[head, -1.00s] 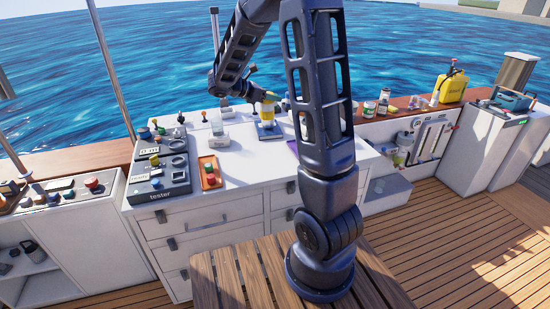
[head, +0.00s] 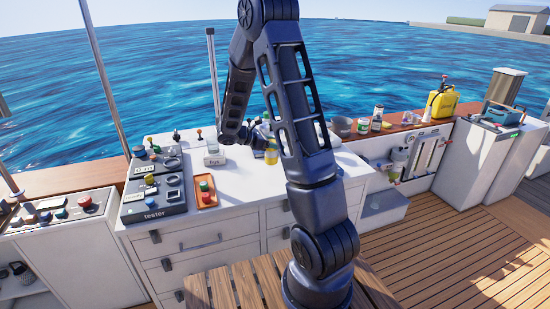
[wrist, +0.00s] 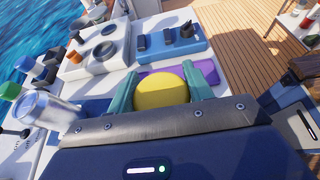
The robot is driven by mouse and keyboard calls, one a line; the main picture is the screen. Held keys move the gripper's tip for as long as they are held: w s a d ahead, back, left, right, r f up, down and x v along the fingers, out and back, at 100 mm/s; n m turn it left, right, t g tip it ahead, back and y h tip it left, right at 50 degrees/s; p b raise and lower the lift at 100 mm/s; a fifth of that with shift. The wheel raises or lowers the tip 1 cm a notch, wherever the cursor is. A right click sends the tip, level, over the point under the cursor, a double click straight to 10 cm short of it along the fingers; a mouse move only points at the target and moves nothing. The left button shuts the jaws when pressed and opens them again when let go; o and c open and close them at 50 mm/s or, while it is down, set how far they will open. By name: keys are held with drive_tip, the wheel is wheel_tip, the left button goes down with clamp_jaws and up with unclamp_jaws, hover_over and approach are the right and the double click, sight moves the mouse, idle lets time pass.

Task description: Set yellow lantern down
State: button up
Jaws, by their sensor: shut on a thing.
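The yellow lantern (head: 271,157) is at the end of my arm over the white counter, left of my upright arm link in the head view. In the wrist view, its round yellow top (wrist: 161,92) sits between the two teal fingers of my gripper (wrist: 162,96), which are shut on it. The lantern looks upright. Its base is hidden in the wrist view, and I cannot tell whether it touches the counter. A purple mat (wrist: 207,73) lies just beyond the fingers.
On the counter (head: 235,185), the grey tester (head: 154,213), an orange tray (head: 205,193) and a small labelled box (head: 214,159) stand to the left. A clear cylinder (wrist: 47,108) is left of my gripper in the wrist view. Jars (head: 363,126) stand on the wooden ledge at right.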

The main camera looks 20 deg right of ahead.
sight(274, 156)
drive_tip(key=shift+f, duration=3.2)
drive_tip(key=shift+f, duration=0.1)
drive_tip(key=o, duration=1.1)
drive_tip(key=shift+a+r, duration=0.15)
drive_tip(key=shift+r, duration=0.05)
drive_tip(key=v, duration=1.1)
drive_tip(key=s+d+r+m+g+y, duration=0.1)
drive_tip(key=s+d+r+m+y, duration=0.25)
drive_tip(key=s+r, duration=0.3)
drive_tip(key=s+d+r+m+y, duration=0.2)
drive_tip(key=s+r+m+y, duration=0.1)
drive_tip(key=s+r+m, duration=0.3)
drive_tip(key=s+r+m+t+y, duration=0.2)
drive_tip(key=s, duration=0.3)
drive_tip(key=s+a+r+m+t+y, duration=0.1)
drive_tip(key=s+r+m+y, duration=0.1)
drive_tip(key=s, duration=0.4)
drive_tip(key=s+r+m+t+y, duration=0.2)
drive_tip(key=s+r+m+y, duration=0.1)
drive_tip(key=s+r+m, duration=0.1)
drive_tip(key=shift+s+a+m+t, duration=0.3)
drive_tip(key=shift+s+a, duration=0.1)
drive_tip(key=shift+s, duration=0.4)
